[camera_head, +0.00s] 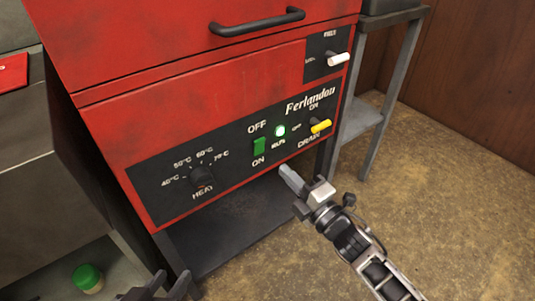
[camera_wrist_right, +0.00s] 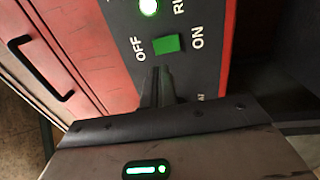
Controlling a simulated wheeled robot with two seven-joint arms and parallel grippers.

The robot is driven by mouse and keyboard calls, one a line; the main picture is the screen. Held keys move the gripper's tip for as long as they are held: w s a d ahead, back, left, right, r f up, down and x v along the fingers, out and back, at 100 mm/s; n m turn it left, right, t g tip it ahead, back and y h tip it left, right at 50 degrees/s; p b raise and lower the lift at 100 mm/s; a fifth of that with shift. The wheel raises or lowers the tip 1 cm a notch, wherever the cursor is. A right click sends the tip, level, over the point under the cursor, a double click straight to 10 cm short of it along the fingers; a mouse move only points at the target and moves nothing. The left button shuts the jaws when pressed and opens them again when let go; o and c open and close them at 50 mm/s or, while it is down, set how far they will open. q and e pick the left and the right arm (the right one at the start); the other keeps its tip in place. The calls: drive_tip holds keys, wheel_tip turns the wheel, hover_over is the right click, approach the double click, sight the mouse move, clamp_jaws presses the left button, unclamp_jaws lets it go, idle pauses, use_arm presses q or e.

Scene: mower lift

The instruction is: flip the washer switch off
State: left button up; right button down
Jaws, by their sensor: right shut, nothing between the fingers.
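The washer is a red machine (camera_head: 180,112) with a dark control panel. Its green rocker switch (camera_head: 260,146) sits between OFF above and ON below. The switch also shows in the right wrist view (camera_wrist_right: 167,43), just beyond my fingertips. I cannot tell which side is pressed in. A green indicator light (camera_head: 280,131) right of the switch is lit. My right gripper (camera_head: 289,176) is shut and empty, in front of the panel, below and right of the switch in the head view. My left gripper (camera_head: 165,286) is only partly in view at the bottom edge; its opening is unclear.
A heat knob (camera_head: 201,176) is left of the switch, and a yellow drain lever (camera_head: 320,126) is right of it. A white lever (camera_head: 339,59) and a black handle (camera_head: 257,22) are higher up. A green-lidded jar (camera_head: 87,277) stands low left. Open floor lies to the right.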

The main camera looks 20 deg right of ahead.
sight(260, 144)
drive_tip(key=b+x, duration=0.1)
drive_tip(key=x, duration=0.5)
drive_tip(key=shift+w+a, duration=0.1)
drive_tip(key=shift+w, duration=0.2)
use_arm(q)
drive_tip(key=shift+w+d+r+t, duration=0.1)
drive_tip(key=shift+d+r+t, duration=0.2)
drive_tip(key=shift+r+t, duration=0.35)
use_arm(e)
drive_tip(key=shift+w+a+r, duration=0.1)
drive_tip(key=shift+w+a, duration=0.15)
drive_tip(key=shift+w, duration=0.45)
use_arm(q)
drive_tip(key=shift+r+g, duration=0.15)
drive_tip(key=shift+g, duration=0.1)
